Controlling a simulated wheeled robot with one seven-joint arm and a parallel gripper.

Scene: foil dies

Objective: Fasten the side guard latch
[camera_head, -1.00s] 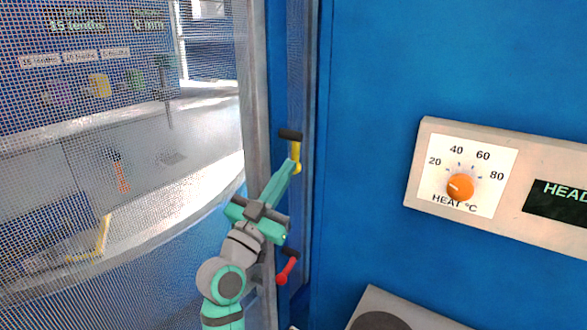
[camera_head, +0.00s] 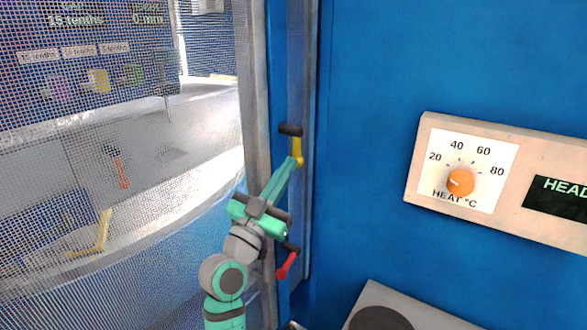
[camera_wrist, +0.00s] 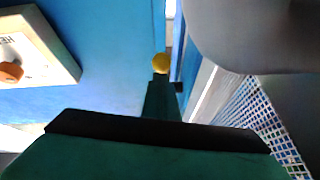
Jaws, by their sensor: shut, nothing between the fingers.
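A yellow latch lever (camera_head: 297,146) with a black grip on top stands upright on the post beside the mesh guard (camera_head: 110,190). Its round yellow lower end also shows in the wrist view (camera_wrist: 161,63). My gripper (camera_head: 293,163) is shut and empty, its tip at that yellow end; I cannot tell whether they touch. A second lever, red (camera_head: 285,267) with a dark end, sits lower on the post, close to the right of my wrist. The task does not name a colour, so I cannot tell which lever is the side guard latch. My wrist hides part of the post.
A blue panel (camera_head: 380,60) fills the right side, with a heat dial box (camera_head: 425,160) on it. A grey box (camera_head: 420,318) is at the lower right. Machinery shows behind the mesh. The space right of the post is clear.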

